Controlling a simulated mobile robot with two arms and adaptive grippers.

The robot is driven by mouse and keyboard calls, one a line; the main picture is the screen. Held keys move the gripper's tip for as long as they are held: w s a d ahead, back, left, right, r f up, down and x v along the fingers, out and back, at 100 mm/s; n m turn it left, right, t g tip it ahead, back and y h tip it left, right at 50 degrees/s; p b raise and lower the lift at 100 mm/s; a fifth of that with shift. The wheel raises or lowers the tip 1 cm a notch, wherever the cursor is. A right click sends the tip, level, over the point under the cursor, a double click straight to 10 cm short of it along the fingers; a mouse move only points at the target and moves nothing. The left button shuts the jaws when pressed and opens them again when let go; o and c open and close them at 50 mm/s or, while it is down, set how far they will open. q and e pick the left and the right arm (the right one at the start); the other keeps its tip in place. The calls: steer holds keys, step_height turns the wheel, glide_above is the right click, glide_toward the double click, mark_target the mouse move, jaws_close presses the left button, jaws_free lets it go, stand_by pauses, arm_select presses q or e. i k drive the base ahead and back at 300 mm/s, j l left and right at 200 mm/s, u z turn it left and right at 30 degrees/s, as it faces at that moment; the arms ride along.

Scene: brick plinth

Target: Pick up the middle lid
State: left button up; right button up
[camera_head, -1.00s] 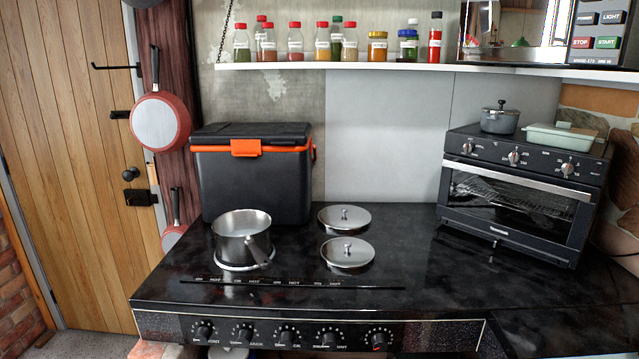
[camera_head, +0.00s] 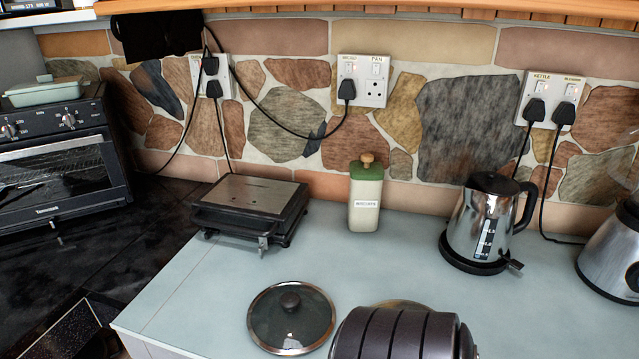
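A round glass lid (camera_head: 268,329) with a dark knob and a metal rim lies flat on the pale counter (camera_head: 190,300), at the bottom centre. Just right of it, the edge of another round thing (camera_head: 402,303) shows behind a dark ribbed rounded shape. I cannot tell whether that round thing is a lid. Which lid is the middle one is not clear from this view. Neither of my grippers can be made out.
A flat grill (camera_head: 252,193), a green-topped canister (camera_head: 366,195) and a kettle (camera_head: 482,222) stand along the stone wall. A blender (camera_head: 612,255) is at the right edge, an oven (camera_head: 60,165) at the left. Counter between lid and kettle is mostly clear.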

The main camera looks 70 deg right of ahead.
mark_target(293, 318)
steer(key=z, duration=1.95)
